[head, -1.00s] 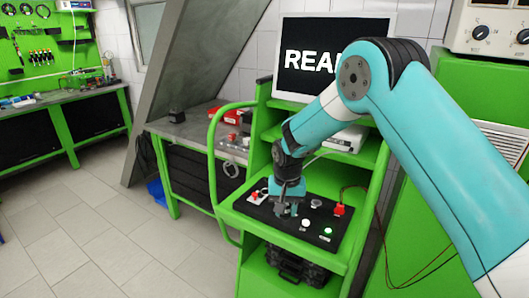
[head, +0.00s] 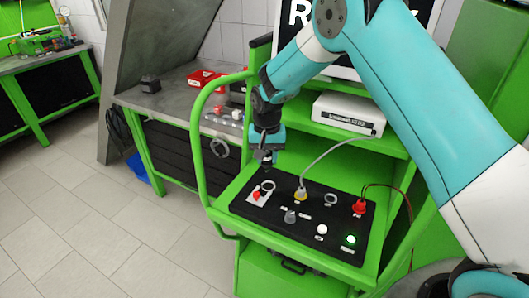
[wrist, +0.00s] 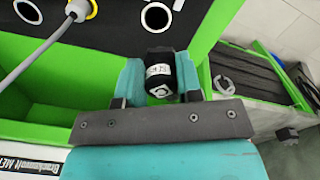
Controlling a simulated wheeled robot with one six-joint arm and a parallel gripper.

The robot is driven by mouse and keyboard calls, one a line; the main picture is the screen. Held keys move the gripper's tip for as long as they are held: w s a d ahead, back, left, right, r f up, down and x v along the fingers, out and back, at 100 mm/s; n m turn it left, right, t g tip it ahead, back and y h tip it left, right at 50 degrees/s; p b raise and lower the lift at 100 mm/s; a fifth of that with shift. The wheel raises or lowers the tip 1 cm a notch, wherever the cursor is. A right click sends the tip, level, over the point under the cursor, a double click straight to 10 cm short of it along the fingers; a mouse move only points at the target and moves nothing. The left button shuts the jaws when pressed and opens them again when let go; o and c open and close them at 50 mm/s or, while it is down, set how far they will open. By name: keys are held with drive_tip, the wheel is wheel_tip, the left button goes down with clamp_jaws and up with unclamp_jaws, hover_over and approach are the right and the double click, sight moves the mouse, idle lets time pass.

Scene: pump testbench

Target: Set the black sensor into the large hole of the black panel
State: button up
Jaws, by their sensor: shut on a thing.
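The black sensor (wrist: 160,72), a short black cylinder with a white label, is held between the two fingers of my gripper (wrist: 158,84) in the wrist view. In the head view my gripper (head: 267,160) hangs above the left rear of the black panel (head: 290,217), with the sensor small and dark below it. The panel has a ringed open hole (head: 268,185) just below the gripper; it also shows in the wrist view (wrist: 156,17), apart from the sensor. A second ringed hole (head: 330,200) lies further right. I cannot tell which is larger.
Between the holes a grey plug with a cable (head: 301,193) stands in a yellow ring. The panel also carries a red switch (head: 257,195), a grey knob (head: 290,216), white and green buttons and red plugs (head: 360,207). A green rail (head: 200,150) curves along the left.

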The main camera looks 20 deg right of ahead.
drive_tip(key=shift+f+b, duration=2.1)
drive_tip(key=shift+f, duration=1.4)
drive_tip(key=shift+s+d, duration=0.1)
drive_tip(key=shift+s, duration=0.4)
drive_tip(key=shift+f+b, duration=0.6)
drive_tip(key=shift+f, duration=0.3)
drive_tip(key=o, duration=1.3)
drive_tip(key=shift+o, duration=0.2)
drive_tip(key=shift+r, duration=0.1)
drive_tip(key=shift+r+p, duration=2.6)
drive_tip(key=shift+r, duration=1.35)
